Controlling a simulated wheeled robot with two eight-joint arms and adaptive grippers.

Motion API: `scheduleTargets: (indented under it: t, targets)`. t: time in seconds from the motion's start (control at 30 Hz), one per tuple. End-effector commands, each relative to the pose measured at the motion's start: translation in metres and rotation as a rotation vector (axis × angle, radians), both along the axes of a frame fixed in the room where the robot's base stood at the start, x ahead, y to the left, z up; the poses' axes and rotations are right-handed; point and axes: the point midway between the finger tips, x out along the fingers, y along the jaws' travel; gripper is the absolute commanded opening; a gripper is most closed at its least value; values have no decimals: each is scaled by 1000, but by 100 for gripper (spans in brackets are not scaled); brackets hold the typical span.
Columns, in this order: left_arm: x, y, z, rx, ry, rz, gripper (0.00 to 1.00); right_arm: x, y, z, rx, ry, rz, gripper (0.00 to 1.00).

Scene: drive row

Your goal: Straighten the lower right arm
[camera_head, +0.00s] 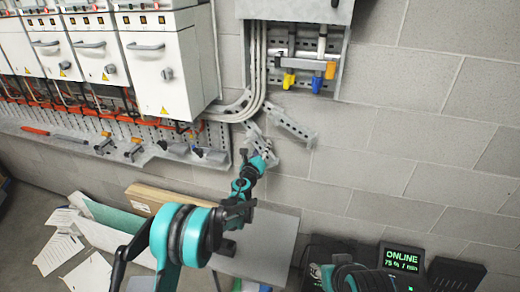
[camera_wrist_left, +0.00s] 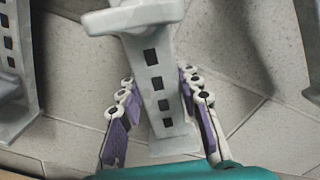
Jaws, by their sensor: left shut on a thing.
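Two grey slotted metal arms stick out from the block wall under the conduits in the head view. One slotted arm (camera_head: 291,125) slopes down to the right. The other slotted arm (camera_head: 256,136) is nearer my left gripper (camera_head: 266,157) and partly hidden by it. In the left wrist view a slotted arm (camera_wrist_left: 156,82) runs between the purple-padded fingers of my left gripper (camera_wrist_left: 158,95), which is shut on it. Its flat end plate lies close to the palm. Which of the two it is, I cannot tell for sure. My right gripper cannot be made out.
White drive cabinets (camera_head: 165,60) and a perforated tray (camera_head: 120,143) with clamps stand at left. A grey box (camera_head: 300,10) with coloured-handled clamps hangs above. Boards (camera_head: 262,243) and papers lie low down; a lit display (camera_head: 403,259) stands at lower right. The right wall is clear.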

Motion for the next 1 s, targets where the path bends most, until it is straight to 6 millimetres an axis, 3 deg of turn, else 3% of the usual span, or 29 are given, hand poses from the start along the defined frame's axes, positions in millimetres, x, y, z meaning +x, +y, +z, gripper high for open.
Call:
scheduleTargets:
  t: [0.67,0.7,0.73,0.77,1.0]
  targets:
    - [-1,-4,3,-74,24,-1,0,0,0,1,0,0,0,40]
    - [-1,-4,3,-73,23,-1,44,0,0,1,0,0,0,40]
    - [-1,-4,3,-73,23,-1,52,0,0,1,0,0,0,40]
    - [-1,-4,3,-72,23,-1,56,0,0,1,0,0,0,40]
    - [-1,-4,3,-70,23,0,56,0,0,1,0,0,0,40]
